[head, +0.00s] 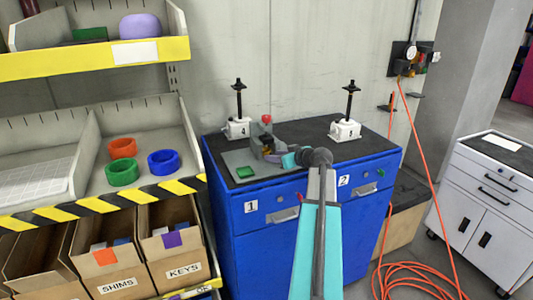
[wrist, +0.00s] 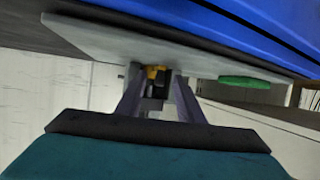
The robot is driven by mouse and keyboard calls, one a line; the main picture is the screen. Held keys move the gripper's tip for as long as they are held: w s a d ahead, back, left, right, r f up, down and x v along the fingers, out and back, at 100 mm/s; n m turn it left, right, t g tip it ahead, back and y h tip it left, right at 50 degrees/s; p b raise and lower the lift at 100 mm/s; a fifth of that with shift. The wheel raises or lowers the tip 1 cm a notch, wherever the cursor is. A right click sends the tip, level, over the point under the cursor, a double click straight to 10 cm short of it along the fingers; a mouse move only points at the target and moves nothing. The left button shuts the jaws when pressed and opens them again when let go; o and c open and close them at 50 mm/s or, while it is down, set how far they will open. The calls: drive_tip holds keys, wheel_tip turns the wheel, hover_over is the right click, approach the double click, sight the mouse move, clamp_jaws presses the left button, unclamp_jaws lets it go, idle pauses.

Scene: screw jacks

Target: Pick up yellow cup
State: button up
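No yellow cup can be clearly made out in the head view. In the wrist view a small yellow-orange patch (wrist: 153,72) shows beyond and between my fingertips, partly hidden by dark parts; I cannot tell if it is a cup. My gripper (head: 272,157) is low over the grey plate (head: 240,158) on the blue cabinet, close to a grey device (head: 264,138) with a red knob. In the wrist view my gripper (wrist: 155,75) has its two dark fingers apart, with a gap between them. Contact with anything cannot be told.
White screw jacks (head: 237,128) (head: 345,130) stand on the cabinet's dark top. A green square (head: 245,172) lies on the plate. A shelf at left holds orange (head: 122,148), green (head: 122,172) and blue (head: 164,162) rings. An orange hose (head: 418,280) lies at right.

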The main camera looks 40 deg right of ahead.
drive_tip(key=shift+x, duration=0.75)
drive_tip(key=shift+c, duration=0.2)
clamp_jaws()
